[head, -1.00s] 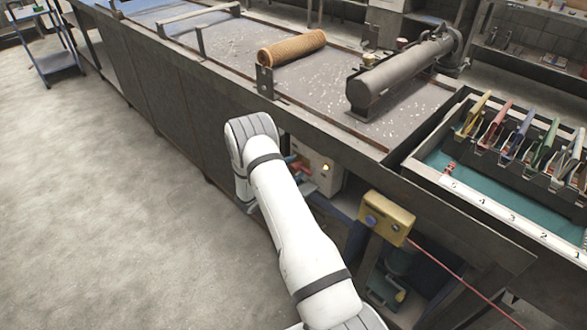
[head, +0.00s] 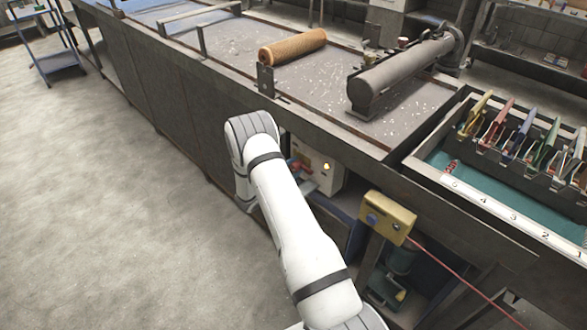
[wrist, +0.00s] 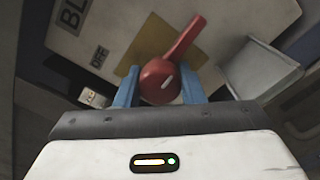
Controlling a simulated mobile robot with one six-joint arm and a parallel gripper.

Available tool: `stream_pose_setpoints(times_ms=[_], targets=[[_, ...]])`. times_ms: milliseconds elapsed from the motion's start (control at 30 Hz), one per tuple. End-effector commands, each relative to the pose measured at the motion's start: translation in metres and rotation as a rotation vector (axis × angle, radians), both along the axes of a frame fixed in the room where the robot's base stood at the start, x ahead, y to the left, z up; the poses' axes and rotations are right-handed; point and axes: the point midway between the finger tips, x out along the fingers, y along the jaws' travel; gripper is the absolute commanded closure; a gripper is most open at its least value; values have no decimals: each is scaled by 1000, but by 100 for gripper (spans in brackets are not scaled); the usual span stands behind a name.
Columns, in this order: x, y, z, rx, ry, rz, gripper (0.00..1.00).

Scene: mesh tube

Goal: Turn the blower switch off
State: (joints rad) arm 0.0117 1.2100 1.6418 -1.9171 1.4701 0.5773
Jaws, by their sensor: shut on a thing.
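The blower switch is a red rotary knob (wrist: 160,84) with a long handle, on a pale panel (wrist: 228,22) with a tan plate (wrist: 150,42) behind it. Its handle points up and to the right in the wrist view, and a white mark shows on the hub. The label OFF (wrist: 100,57) is to its upper left. My gripper (wrist: 160,77) is shut on the knob hub, a blue finger on each side. In the head view the knob (head: 293,163) shows small beside my wrist, on the switch box (head: 312,178); my fingers are mostly hidden there.
A small lit switch (wrist: 95,97) is left of my fingers; a lit yellow lamp (head: 326,167) shows on the box. A grey plate (wrist: 262,68) stands close on the right. A yellow button box (head: 388,217) with a red cable (head: 455,277) is nearby. The table edge overhangs the box.

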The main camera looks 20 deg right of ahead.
Motion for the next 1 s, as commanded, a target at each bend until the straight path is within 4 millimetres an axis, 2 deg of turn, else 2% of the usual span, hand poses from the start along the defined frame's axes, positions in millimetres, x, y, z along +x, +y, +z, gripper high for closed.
stream_pose_setpoints(times_ms=[267, 1000], targets=[[-1, -2, -4, -60, 168, -2, 87], [-2, -3, -2, -296, 825, -6, 87]])
